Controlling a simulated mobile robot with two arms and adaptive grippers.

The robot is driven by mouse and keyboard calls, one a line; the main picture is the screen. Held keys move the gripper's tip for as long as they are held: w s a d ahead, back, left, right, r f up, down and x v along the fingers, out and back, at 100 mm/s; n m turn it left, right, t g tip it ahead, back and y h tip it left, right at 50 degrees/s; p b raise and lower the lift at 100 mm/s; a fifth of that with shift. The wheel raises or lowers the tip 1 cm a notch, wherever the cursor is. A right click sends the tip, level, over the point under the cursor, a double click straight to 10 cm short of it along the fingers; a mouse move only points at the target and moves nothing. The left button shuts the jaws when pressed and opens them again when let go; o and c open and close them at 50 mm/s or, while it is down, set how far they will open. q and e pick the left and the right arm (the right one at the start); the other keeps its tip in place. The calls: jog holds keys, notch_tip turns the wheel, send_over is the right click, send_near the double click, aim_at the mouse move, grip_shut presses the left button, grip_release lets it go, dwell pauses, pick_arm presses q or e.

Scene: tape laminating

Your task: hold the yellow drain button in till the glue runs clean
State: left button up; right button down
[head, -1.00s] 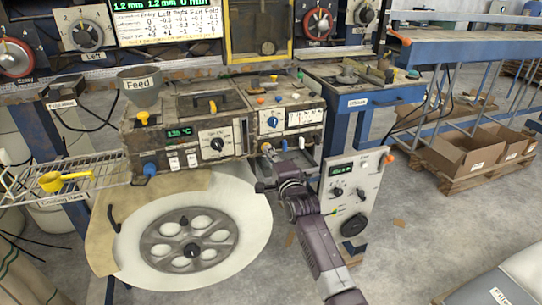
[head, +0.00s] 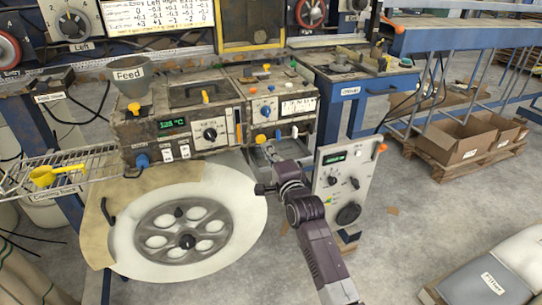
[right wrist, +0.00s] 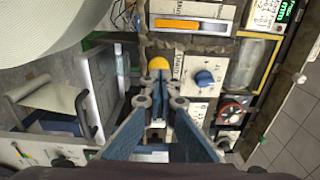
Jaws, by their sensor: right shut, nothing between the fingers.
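The yellow drain button (head: 260,139) is at the lower front of the glue unit (head: 222,138), at the left of a short row with a blue and a white button. It also shows as a yellow dome in the right wrist view (right wrist: 159,64). My right gripper (head: 268,150) is shut and empty, its tips just below and right of the button. In the right wrist view the closed fingertips (right wrist: 157,87) point at the button's lower edge. I cannot tell whether they touch it. No running glue is visible. My left gripper is out of view.
A large pale disc with a spoked hub (head: 222,195) lies below the unit, left of my right arm. A grey control box (head: 342,180) stands close on the arm's right. A wire cooling rack (head: 75,178) with a yellow scoop (head: 50,175) is at left.

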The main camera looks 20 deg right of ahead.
jog(key=shift+s+f, duration=0.1)
jog(key=shift+s, duration=1.5)
jog(key=s+a+f+n+g+p, duration=0.1)
jog(key=s+f+n+g, duration=0.15)
jog(key=f, duration=0.75)
jog(key=s+a+f+n+g+p, duration=0.1)
jog(key=s+f+n+g, duration=0.15)
jog(key=f, duration=0.85)
jog(key=s+f+n+g, duration=0.2)
jog(key=s+f+n, duration=0.1)
jog(key=s+f, duration=0.55)
jog(key=s+f+n+g, duration=0.2)
jog(key=s+f, duration=0.4)
jog(key=f, duration=0.6)
jog(key=s+f+n+g, duration=0.25)
jog(key=s+f, duration=0.45)
jog(key=s, duration=0.4)
jog(key=s+f+n+g, duration=0.2)
jog(key=s+f+n, duration=0.1)
jog(key=s+f, duration=0.6)
jog(key=s+d+f+n+g, duration=0.1)
jog(key=s+f+n, duration=0.1)
jog(key=s, duration=1)
jog(key=s+d+f+n+g, duration=0.1)
jog(key=s+f+n+g, duration=0.1)
jog(key=s, duration=1)
jog(key=shift+d+f+n, duration=0.35)
jog(key=shift+f, duration=0.15)
